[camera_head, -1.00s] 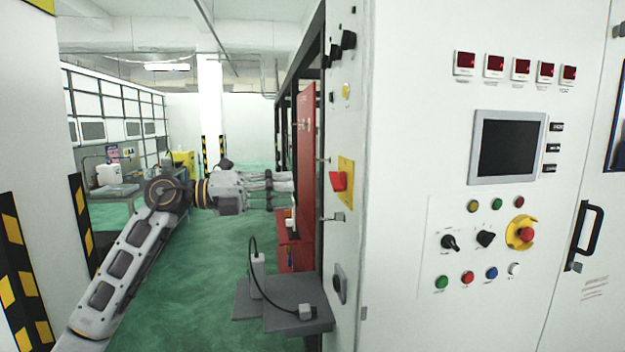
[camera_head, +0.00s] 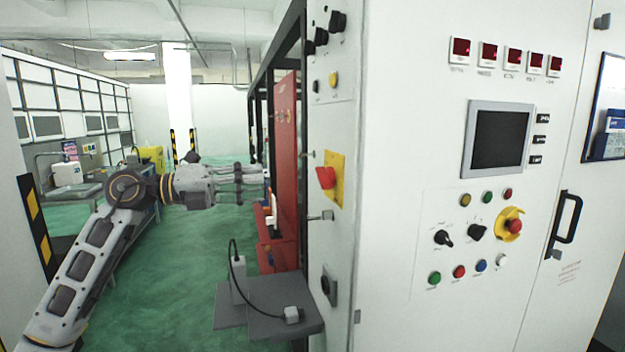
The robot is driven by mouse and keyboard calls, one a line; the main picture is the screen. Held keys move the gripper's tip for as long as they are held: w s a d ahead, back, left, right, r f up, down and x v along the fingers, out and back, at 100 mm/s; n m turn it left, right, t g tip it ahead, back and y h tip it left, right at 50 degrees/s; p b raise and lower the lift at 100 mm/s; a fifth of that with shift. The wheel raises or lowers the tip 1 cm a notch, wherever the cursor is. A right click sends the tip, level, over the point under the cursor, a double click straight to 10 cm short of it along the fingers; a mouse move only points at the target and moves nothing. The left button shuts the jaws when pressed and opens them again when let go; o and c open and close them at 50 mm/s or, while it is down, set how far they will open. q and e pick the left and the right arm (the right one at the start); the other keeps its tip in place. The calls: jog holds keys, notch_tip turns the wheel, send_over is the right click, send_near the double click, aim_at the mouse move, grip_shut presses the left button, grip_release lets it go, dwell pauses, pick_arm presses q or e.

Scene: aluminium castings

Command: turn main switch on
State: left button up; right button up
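The main switch (camera_head: 327,178) is a red rotary handle on a yellow plate, on the narrow left side of the white cabinet. My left gripper (camera_head: 262,184) is left of it, with its fingers pointing right towards the cabinet side. The gripper is apart from the switch in the picture. Its fingers look spread, one above the other, with nothing seen between them. My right gripper is not in view.
The white cabinet front (camera_head: 400,150) carries a dark screen (camera_head: 498,138), buttons and a yellow-ringed emergency stop (camera_head: 514,226). A grey shelf (camera_head: 270,308) juts out below the switch. A red panel (camera_head: 285,160) stands behind.

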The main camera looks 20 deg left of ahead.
aim_at(318, 177)
pick_arm(q)
jog(key=p+x, duration=0.2)
jog(key=x, duration=1)
jog(key=shift+p, duration=0.35)
jog(key=shift+w+d, duration=0.35)
jog(key=shift+d, duration=0.1)
jog(key=shift+w+d, duration=0.1)
jog(key=shift+d, duration=0.15)
jog(key=c, duration=0.6)
grip_shut()
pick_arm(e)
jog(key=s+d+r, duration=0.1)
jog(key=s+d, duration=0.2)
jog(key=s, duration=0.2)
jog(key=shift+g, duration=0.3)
